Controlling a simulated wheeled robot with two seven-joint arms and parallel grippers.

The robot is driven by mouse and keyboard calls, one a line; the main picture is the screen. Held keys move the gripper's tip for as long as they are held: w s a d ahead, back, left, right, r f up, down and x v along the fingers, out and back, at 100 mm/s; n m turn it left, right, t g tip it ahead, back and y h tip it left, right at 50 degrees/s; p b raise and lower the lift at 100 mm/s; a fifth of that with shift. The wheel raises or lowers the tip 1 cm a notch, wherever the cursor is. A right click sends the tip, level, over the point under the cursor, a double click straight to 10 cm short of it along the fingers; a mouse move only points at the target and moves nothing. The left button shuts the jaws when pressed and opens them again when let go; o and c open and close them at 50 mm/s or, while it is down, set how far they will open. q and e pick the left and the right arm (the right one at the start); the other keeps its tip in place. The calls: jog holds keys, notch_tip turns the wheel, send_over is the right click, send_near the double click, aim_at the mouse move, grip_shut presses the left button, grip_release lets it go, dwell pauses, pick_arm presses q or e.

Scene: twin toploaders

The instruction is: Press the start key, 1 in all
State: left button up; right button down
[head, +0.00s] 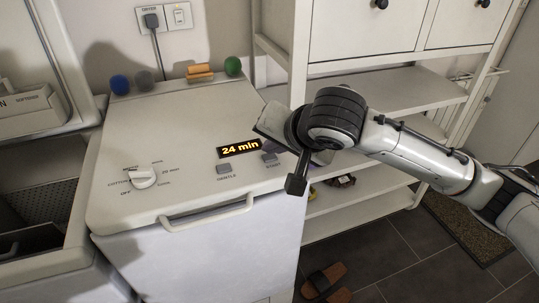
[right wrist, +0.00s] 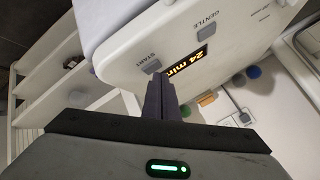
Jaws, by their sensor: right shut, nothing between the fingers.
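The start key (head: 270,159) is a small grey key at the right of the dryer's top panel, beside the lit display (head: 240,148) reading "24 min". My right gripper (head: 268,145) is shut and empty, its fingers pointing down just above the key. In the right wrist view the shut dark fingers (right wrist: 159,82) are beside the start key (right wrist: 152,65) and overlap its near side; I cannot tell whether they touch it. The gentle key (head: 224,169) is left of the start key, and it also shows in the wrist view (right wrist: 238,80). My left gripper is not in view.
A white dial (head: 142,177) and a front handle (head: 207,215) are on the dryer lid. An open toploader stands left. White shelves (head: 400,90) stand right.

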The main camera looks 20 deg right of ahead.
aim_at(272, 162)
jog(key=shift+f, duration=0.45)
dwell(0.6)
jog(key=shift+r, duration=0.1)
jog(key=shift+r+p, duration=0.75)
jog(key=shift+p, duration=0.4)
notch_tip(272, 162, up, 5)
jog(key=p, duration=0.5)
jog(key=shift+p, duration=0.35)
